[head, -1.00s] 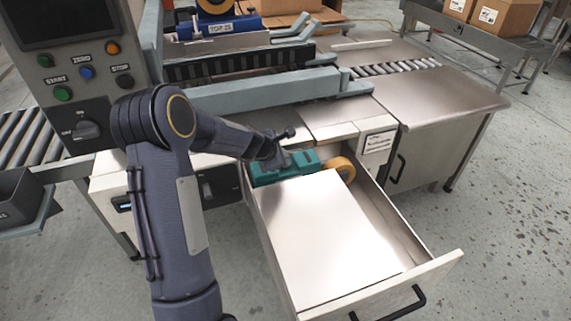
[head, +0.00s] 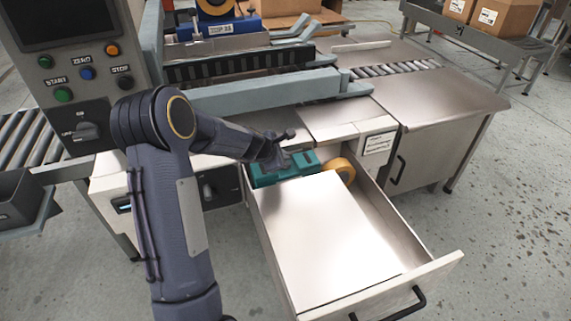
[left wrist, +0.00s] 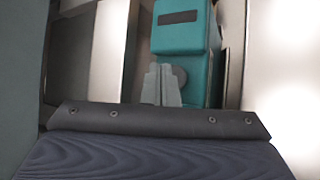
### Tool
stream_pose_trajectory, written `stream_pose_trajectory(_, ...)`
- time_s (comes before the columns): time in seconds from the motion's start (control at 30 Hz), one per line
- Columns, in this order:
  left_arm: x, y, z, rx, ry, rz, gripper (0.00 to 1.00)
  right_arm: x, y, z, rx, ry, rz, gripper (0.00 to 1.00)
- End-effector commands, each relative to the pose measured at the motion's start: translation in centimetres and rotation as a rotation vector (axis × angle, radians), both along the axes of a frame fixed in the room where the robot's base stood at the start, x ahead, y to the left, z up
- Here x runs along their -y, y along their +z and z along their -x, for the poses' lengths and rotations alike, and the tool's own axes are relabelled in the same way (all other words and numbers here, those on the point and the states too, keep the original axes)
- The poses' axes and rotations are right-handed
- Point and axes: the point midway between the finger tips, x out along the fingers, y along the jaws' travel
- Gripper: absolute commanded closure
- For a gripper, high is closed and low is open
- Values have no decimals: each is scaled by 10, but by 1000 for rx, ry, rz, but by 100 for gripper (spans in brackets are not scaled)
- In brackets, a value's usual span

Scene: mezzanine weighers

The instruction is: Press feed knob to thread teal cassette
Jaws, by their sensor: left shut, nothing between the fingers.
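The teal cassette (head: 284,168) lies in the back of the open drawer (head: 385,284). In the left wrist view the teal cassette (left wrist: 187,38) fills the upper middle, with a dark slot on its top. A round grey knob (left wrist: 179,76) shows on its near side, partly hidden by my fingers. My right gripper is not in view.
A yellow tape roll (head: 341,170) stands in the drawer to the right of the cassette. A flat metal panel (head: 320,235) covers much of the drawer. The counter (head: 330,125) overhangs the drawer's back. A control panel (head: 85,75) stands at left.

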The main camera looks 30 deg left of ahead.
Motion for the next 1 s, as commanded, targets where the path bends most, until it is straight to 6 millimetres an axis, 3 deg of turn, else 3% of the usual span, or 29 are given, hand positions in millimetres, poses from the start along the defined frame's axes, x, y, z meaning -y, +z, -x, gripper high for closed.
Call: stream_pose_trajectory(1.0, 0, -8, 0, 0, 0, 0, 100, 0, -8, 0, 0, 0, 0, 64)
